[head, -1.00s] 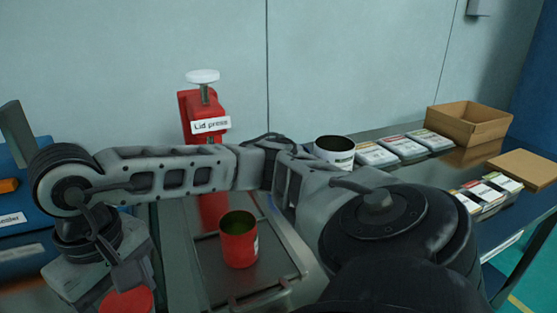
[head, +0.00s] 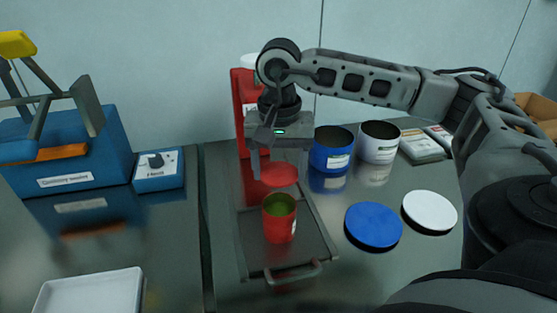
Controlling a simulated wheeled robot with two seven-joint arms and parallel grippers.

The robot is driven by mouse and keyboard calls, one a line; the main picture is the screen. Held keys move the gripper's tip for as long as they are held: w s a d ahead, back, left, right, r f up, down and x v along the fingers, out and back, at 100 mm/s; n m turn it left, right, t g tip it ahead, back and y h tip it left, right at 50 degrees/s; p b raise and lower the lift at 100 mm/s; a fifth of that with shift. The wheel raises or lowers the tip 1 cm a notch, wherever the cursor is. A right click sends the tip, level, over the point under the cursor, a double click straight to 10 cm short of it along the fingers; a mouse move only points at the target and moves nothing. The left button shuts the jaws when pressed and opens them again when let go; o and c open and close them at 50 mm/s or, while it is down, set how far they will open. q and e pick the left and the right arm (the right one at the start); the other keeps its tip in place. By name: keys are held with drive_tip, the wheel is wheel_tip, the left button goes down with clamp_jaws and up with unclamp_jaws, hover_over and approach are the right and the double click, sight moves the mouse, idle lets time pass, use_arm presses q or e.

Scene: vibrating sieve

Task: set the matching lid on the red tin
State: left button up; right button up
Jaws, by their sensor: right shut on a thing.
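The open red tin (head: 280,227) stands upright on a dark metal tray (head: 258,264), with its inside showing. My right gripper (head: 280,168) points down and is shut on the red lid (head: 279,176). The lid is held flat, apart from the tin, and shows just above its rim in the picture. The red lid press (head: 240,95) stands behind, partly hidden by my right arm and gripper. My left gripper is not in view.
Blue (head: 332,148) and white (head: 379,142) tins stand at the back. A blue lid (head: 374,225) and a white lid (head: 430,210) lie right of the tray. A blue machine (head: 75,150), a control box (head: 158,170) and a white tray (head: 90,293) are at left.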

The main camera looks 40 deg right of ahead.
use_arm(q)
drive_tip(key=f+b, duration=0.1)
drive_tip(key=b, duration=0.1)
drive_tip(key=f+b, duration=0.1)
drive_tip(key=b, duration=0.1)
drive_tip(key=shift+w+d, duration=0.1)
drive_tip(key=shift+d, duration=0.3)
use_arm(e)
wheel_tip(320, 180, down, 6)
use_arm(q)
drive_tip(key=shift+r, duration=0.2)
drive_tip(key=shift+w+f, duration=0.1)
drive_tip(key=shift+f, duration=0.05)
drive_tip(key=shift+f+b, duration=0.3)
drive_tip(key=shift+b, duration=0.05)
use_arm(e)
drive_tip(key=shift+f, duration=0.15)
use_arm(q)
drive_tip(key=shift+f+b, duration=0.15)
drive_tip(key=shift+b, duration=0.2)
use_arm(e)
drive_tip(key=shift+f, duration=0.25)
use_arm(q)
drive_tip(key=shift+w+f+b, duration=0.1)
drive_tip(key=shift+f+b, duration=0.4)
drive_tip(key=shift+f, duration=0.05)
use_arm(e)
drive_tip(key=shift+f, duration=0.3)
idle(0.6)
